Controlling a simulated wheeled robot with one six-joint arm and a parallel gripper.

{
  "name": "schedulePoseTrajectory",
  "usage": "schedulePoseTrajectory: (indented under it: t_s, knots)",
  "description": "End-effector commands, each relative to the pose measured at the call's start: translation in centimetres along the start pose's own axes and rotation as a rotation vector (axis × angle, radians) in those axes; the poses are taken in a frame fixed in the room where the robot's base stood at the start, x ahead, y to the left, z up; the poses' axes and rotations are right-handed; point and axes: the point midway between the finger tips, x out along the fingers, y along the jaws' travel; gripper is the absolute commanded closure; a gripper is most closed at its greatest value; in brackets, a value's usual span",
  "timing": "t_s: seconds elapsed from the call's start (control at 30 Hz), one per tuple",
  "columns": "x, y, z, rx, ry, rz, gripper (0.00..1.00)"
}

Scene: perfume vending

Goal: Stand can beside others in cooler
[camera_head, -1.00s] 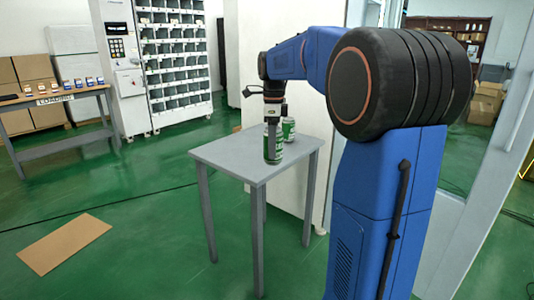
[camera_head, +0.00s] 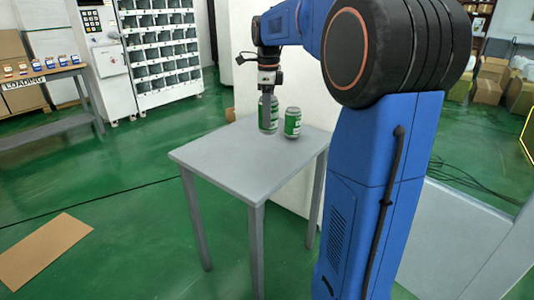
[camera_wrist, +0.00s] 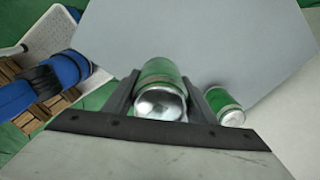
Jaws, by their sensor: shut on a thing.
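A green and silver can (camera_head: 268,116) is between the fingers of my gripper (camera_head: 267,108), which is shut on it. The can looks upright over the grey table; I cannot tell if its base touches the top. In the wrist view the held can (camera_wrist: 161,84) shows its silver end between my two fingers (camera_wrist: 158,95). A second green and silver can (camera_head: 292,122) stands upright on the table, just right of the held one and apart from it. It also shows right of my gripper in the wrist view (camera_wrist: 224,105). I cannot make out the inside of a cooler.
The grey table (camera_head: 222,165) is otherwise bare. A white panel (camera_head: 245,85) stands close behind it. A white machine and shelving with bins (camera_head: 160,50) are at the back left. A flat cardboard sheet (camera_head: 42,250) lies on the green floor. Boxes (camera_head: 488,80) are at the back right.

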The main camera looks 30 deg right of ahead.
Motion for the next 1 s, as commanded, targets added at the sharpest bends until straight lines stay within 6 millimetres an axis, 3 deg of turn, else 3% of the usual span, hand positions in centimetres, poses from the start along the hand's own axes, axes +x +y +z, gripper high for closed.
schedulePoseTrajectory:
  t_s: [0.27, 0.53, 0.83, 1.0]
  knots:
    - [0.2, 0.0, 0.0, 0.0, 0.0, 0.0, 0.83]
    - [3.8, 0.0, 0.0, 0.0, 0.001, 0.001, 0.83]
    - [6.0, 0.0, 0.0, 0.0, 0.001, 0.001, 0.83]
    - [8.3, 0.0, 0.0, 0.0, 0.001, 0.001, 0.83]
